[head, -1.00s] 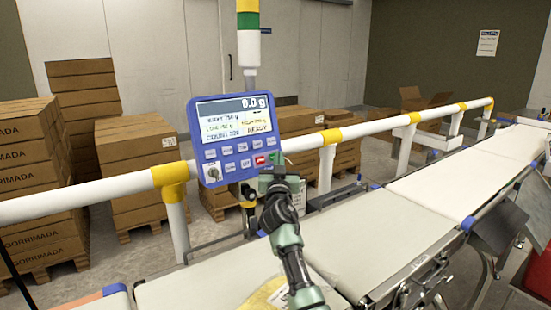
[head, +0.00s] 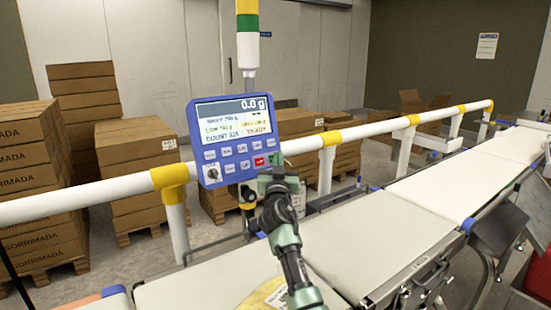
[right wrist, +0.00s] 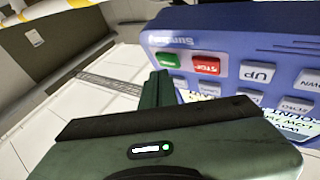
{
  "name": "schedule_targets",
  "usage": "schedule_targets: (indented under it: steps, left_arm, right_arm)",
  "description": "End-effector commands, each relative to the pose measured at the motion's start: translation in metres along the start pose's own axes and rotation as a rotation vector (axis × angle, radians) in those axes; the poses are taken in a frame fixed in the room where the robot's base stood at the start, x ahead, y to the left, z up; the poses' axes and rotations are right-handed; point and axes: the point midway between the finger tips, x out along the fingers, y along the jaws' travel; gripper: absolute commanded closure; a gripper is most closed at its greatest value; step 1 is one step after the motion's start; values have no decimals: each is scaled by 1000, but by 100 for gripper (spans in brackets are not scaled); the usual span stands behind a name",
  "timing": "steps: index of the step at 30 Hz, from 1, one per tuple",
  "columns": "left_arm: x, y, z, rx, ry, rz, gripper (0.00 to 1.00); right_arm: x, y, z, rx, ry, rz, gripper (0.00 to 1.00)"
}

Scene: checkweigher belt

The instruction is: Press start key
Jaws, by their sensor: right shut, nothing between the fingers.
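The blue control panel (head: 235,138) stands on a post behind the belt, its display reading 0.0 g. In the right wrist view its keypad (right wrist: 245,50) appears upside down, with a green key (right wrist: 167,60) at the corner beside the red STOP key (right wrist: 206,65). The red key (head: 259,161) also shows in the head view; the green key's place is largely hidden by my gripper. My right gripper (head: 277,172) is shut and empty at the panel's lower right corner. Its fingertips (right wrist: 158,76) are close to the green key; I cannot tell whether they touch it. My left gripper is out of view.
A white rail (head: 225,174) with yellow joints runs behind the belt (head: 385,235). A round yellow-labelled pack (head: 264,293) lies on the near belt, partly under my arm. Stacked cartons (head: 135,165) stand behind the rail. A signal light (head: 248,30) rises above the panel.

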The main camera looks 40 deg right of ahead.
Motion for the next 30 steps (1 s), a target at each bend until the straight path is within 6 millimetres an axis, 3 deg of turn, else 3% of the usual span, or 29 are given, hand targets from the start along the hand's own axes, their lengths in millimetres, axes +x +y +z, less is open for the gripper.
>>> schedule_targets:
  steps: [1,20,30]
  left_arm:
    - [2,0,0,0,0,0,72]
    - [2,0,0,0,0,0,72]
    - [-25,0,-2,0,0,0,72]
  right_arm:
    - [-4,-4,11,-2,-14,-6,100]
    - [-14,2,12,-3,-15,-6,100]
    - [-30,17,-10,-1,-10,-3,100]
